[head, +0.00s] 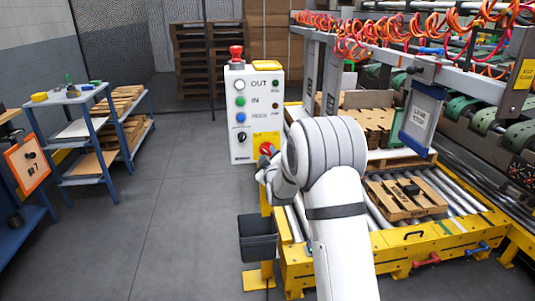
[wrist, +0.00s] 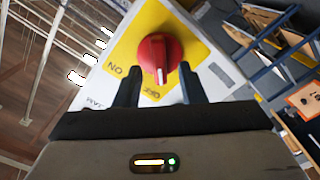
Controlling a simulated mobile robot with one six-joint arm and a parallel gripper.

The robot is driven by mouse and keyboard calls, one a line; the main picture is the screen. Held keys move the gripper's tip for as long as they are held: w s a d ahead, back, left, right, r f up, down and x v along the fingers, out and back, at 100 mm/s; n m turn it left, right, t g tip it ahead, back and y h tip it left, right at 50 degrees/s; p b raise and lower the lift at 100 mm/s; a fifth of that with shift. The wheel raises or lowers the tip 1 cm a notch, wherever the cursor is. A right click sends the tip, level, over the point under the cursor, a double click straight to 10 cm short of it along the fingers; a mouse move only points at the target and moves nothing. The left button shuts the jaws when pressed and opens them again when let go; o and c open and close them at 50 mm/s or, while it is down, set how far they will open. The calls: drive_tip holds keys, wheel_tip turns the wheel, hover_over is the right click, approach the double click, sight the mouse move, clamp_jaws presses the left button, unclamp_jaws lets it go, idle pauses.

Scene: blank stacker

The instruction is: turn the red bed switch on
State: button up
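The red bed switch (wrist: 160,52) is a rotary knob on a yellow plate (wrist: 190,47) marked ON and OFF. In the wrist view its white pointer line points down the picture, towards OFF; ON is to the left. My gripper (wrist: 160,70) is open, with one dark finger to each side of the knob's lower part. I cannot tell whether they touch it. In the head view the red bed switch (head: 266,148) shows low on the white control panel (head: 240,105), and my gripper (head: 265,168) is just below it, partly hidden by my arm.
The panel also has a red mushroom button (head: 236,53) on top and several coloured buttons. A dark bin (head: 257,238) hangs below. A roller conveyor (head: 440,190) with a pallet (head: 405,197) is on the right. A blue cart (head: 85,125) stands left; the floor between is clear.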

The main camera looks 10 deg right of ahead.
drive_tip(key=shift+w, duration=0.85)
drive_tip(key=shift+c, duration=0.3)
drive_tip(key=shift+d, duration=0.1)
clamp_jaws()
